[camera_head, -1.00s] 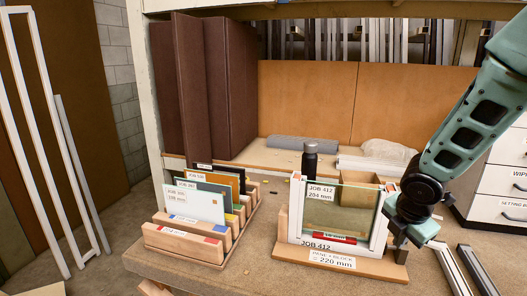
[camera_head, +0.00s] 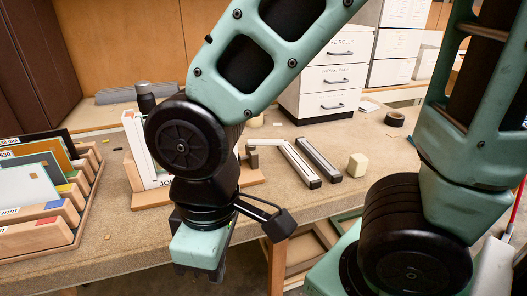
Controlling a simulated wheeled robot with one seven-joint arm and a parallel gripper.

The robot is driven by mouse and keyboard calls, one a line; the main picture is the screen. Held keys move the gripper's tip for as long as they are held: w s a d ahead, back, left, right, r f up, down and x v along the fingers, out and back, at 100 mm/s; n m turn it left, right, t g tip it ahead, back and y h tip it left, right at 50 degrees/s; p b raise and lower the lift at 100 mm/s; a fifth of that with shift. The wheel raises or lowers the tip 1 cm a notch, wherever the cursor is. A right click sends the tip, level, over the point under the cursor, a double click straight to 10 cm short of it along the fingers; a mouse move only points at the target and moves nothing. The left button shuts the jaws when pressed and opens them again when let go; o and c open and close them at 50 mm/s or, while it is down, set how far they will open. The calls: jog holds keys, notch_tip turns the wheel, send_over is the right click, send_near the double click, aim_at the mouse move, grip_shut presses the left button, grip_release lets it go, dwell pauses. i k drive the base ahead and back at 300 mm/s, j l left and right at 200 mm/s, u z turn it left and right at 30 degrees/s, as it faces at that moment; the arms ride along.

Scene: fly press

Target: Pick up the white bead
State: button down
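Two slim strips lie side by side on the bench, right of the framed pane. The left one (camera_head: 285,162) has a pale, whitish face with dark edges and is the likelier white bead. The other strip (camera_head: 319,157) looks greyer. My gripper (camera_head: 197,274) hangs pointing down in front of the bench's front edge, left of and nearer than the strips, apart from them. Its fingers are small and dark, and I cannot see whether they are open. My arm hides most of the white-framed pane (camera_head: 131,130).
A wooden rack (camera_head: 70,225) of coloured panels stands at the left. A cream block (camera_head: 356,165) sits right of the strips, with a black tape roll (camera_head: 394,118) behind. White drawers (camera_head: 328,78) stand at the back. Bench in front of the strips is clear.

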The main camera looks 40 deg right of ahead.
aim_at(311, 179)
jog(key=l+z, duration=0.1)
jog(key=l, duration=0.9)
jog(key=i+l+z, duration=0.1)
jog(key=l, duration=0.9)
jog(key=i, duration=0.05)
